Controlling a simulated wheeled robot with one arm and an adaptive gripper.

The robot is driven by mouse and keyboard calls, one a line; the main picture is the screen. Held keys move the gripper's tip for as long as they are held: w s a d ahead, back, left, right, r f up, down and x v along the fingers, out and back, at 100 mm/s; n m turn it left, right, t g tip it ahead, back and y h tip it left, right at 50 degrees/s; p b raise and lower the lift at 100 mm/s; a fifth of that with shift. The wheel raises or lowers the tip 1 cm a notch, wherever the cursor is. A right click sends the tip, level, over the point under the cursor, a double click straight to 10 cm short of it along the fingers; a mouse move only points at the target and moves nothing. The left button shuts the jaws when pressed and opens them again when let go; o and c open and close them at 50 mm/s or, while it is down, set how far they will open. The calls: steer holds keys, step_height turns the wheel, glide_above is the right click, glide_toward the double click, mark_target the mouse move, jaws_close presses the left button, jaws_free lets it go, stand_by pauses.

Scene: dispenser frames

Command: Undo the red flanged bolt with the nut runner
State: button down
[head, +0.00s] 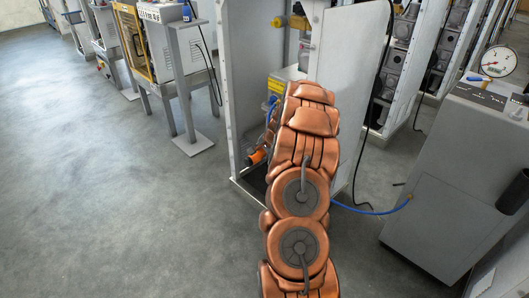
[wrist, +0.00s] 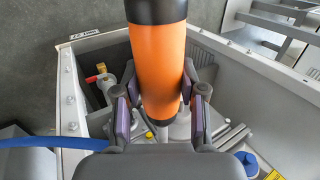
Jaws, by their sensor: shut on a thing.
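My gripper (wrist: 160,112) is shut on an orange cylinder with a black end, which looks like the nut runner (wrist: 158,65). The tool stands between the two finger pads in the wrist view, over an open grey housing (wrist: 82,95). In the head view the nut runner (head: 257,156) shows as a small orange and black piece left of my arm, at the open cabinet. A small red part (wrist: 101,68) with yellow beside it sits inside the housing, left of the tool. I cannot tell whether it is the red flanged bolt. The tool's working end is hidden.
The cabinet wall (head: 345,90) stands close on the right of my arm. A blue hose (head: 372,211) runs to a grey console (head: 450,170) with a gauge (head: 498,61). Grey pipes and metal parts fill the housing. The floor (head: 110,210) at left is clear.

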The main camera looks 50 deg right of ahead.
mark_target(254, 157)
steer(key=shift+a, duration=2.05)
